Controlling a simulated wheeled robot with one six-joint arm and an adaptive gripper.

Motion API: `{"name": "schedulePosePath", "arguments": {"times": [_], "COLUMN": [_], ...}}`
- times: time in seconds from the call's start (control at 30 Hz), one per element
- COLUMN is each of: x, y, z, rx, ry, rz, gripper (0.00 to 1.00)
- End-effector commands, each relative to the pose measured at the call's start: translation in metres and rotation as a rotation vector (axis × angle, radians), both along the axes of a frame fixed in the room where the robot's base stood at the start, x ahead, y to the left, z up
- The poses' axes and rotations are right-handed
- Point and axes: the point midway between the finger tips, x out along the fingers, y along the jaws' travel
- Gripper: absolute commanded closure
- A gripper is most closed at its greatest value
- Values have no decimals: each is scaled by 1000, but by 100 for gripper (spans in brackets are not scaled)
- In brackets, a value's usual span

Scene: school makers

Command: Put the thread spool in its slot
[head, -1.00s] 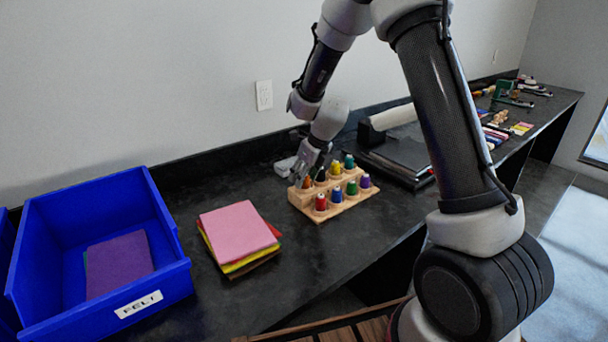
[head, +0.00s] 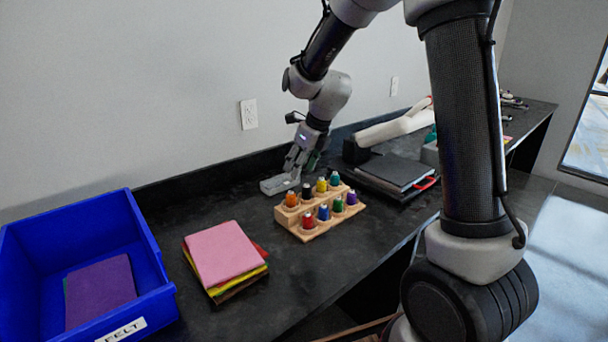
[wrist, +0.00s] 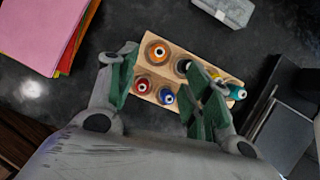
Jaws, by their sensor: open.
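The wooden spool rack (head: 296,233) stands on the dark counter with two stepped rows of coloured thread spools, among them an orange spool (head: 291,199) and a red spool (head: 308,220). My gripper (head: 298,162) is open, behind the rack in the head view, close to a grey box. In the wrist view my gripper (wrist: 160,72) shows spread fingers, and one finger hides part of the rack (wrist: 200,62). I cannot make out an empty slot.
The grey box (head: 279,185) lies behind the rack. Stacked felt sheets (head: 222,254) and a blue felt bin (head: 150,245) are at left. A dark flat machine (head: 397,170) with a red handle is at right. Bare counter lies between felt and rack.

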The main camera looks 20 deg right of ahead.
Motion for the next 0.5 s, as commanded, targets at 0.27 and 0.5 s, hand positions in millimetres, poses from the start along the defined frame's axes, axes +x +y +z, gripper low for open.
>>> {"name": "schedulePosePath", "arguments": {"times": [0.27, 0.5], "x": [-11, -86], "y": [-7, -43], "z": [16, 76], "rx": [-35, -283], "ry": [-25, -156], "rz": [85, 667], "gripper": [50, 50]}}
